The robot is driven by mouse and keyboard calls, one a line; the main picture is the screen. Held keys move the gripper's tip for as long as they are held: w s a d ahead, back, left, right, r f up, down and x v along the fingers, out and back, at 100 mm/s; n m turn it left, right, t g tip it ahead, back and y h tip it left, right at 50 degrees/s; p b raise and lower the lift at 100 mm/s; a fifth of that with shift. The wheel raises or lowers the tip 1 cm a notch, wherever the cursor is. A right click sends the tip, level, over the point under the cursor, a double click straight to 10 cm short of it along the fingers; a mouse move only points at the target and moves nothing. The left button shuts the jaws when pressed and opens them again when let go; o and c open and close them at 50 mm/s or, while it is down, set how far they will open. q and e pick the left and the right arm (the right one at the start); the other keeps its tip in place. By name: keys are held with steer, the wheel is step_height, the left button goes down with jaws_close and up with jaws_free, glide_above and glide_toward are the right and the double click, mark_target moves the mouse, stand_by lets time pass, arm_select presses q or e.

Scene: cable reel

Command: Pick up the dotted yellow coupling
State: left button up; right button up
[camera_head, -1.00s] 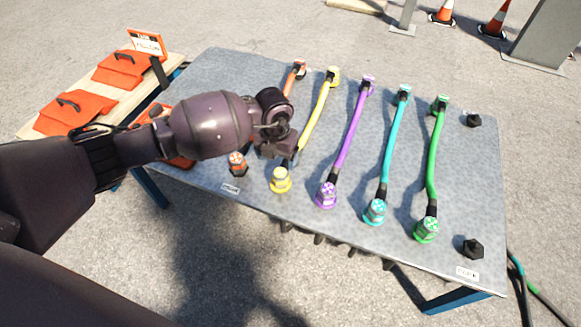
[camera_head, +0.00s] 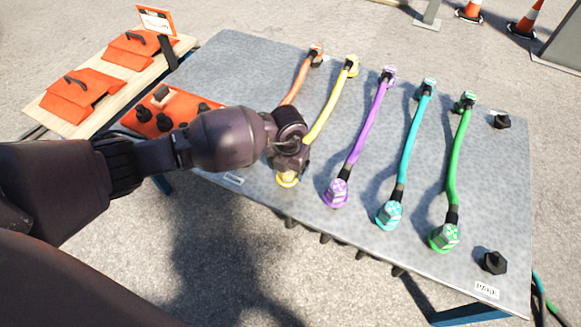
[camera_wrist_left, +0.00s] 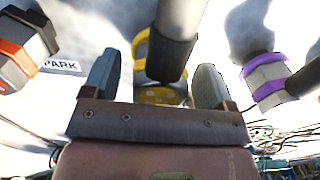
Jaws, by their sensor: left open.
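The near yellow coupling (camera_head: 287,181) is at the front of the grey table, mostly hidden under my left gripper (camera_head: 288,168). Its yellow cable (camera_head: 328,115) runs back to another yellow end (camera_head: 351,64) at the far edge. In the left wrist view, my left gripper (camera_wrist_left: 155,82) is open, one finger on each side of the yellow coupling (camera_wrist_left: 158,96) and its black cable sleeve (camera_wrist_left: 167,57). I cannot tell whether the fingers touch it. Its dots cannot be made out now.
A purple coupling (camera_head: 336,193) stands right of my gripper, with cyan (camera_head: 389,214) and green (camera_head: 444,236) ones beyond. An orange cable (camera_head: 302,75) lies to the left. Black knobs (camera_head: 494,262) stand on the grey table's right side. Orange panels (camera_head: 82,92) lie on a wooden board at left.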

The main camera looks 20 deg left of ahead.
arm_select(q)
steer(key=shift+f, duration=0.55)
steer(key=shift+r, duration=0.25)
steer(key=c, duration=1.1)
